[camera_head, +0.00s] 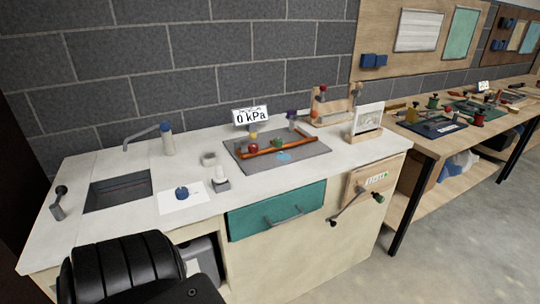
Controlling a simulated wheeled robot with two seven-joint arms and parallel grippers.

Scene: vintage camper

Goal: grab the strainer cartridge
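I cannot tell for certain which object is the strainer cartridge. A small white upright cylinder (220,174) stands on a grey base on the white counter. A small grey round piece (209,158) sits just behind it. A blue round knob-like part (182,192) lies on a white sheet (196,203) to the left. A dark mat (313,149) holds an orange pipe (290,146) with red, yellow and green fittings. Neither of my grippers is in view.
A sink (118,190) with a faucet (140,137) is at the left. A black ribbed object (120,262) fills the bottom left. A teal drawer (277,211) is below the counter. A gauge display (250,116) reads 0 kPa. A wooden workbench (440,145) is at the right.

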